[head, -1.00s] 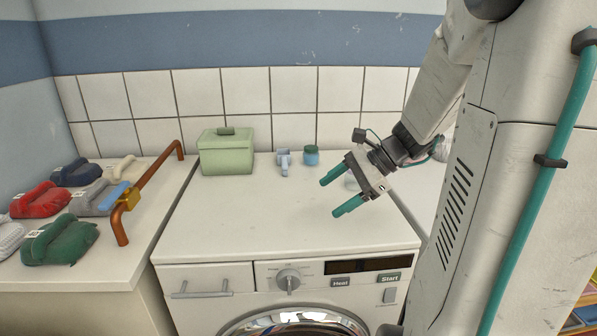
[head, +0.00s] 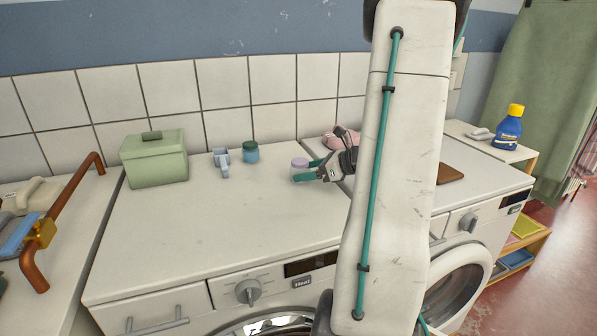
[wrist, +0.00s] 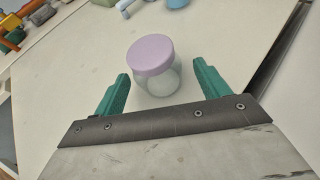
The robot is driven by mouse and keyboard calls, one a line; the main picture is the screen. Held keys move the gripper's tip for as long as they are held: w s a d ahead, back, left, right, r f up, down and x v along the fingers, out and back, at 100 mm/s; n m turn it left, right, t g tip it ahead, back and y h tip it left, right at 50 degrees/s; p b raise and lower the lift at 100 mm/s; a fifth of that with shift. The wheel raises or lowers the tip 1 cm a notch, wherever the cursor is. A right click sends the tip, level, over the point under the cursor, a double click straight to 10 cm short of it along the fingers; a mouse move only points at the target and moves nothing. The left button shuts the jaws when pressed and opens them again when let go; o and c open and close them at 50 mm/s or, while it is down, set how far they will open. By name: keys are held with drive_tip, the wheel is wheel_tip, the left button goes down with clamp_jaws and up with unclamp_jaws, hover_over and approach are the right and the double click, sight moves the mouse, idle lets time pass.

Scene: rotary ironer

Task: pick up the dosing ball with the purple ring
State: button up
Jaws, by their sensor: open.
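The dosing ball with the purple ring (head: 298,173) is a small clear container with a flat purple top. It stands upright on the white machine top, near its right rear. In the wrist view the ball (wrist: 152,65) shows clearly between my teal fingertips, with a gap on each side. My gripper (head: 309,170) is open and reaches toward the ball from the right, low over the surface. It also shows in the wrist view (wrist: 161,70). Nothing is held.
A pink item (head: 344,138) lies behind my gripper. The front of the machine top (head: 190,235) is clear.

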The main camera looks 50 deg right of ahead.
drive_tip(key=shift+x, duration=1.45)
drive_tip(key=shift+a, duration=0.1)
drive_tip(key=c, duration=1.1)
drive_tip(key=shift+o, duration=0.2)
drive_tip(key=shift+s, duration=0.1)
drive_tip(key=shift+r, duration=0.2)
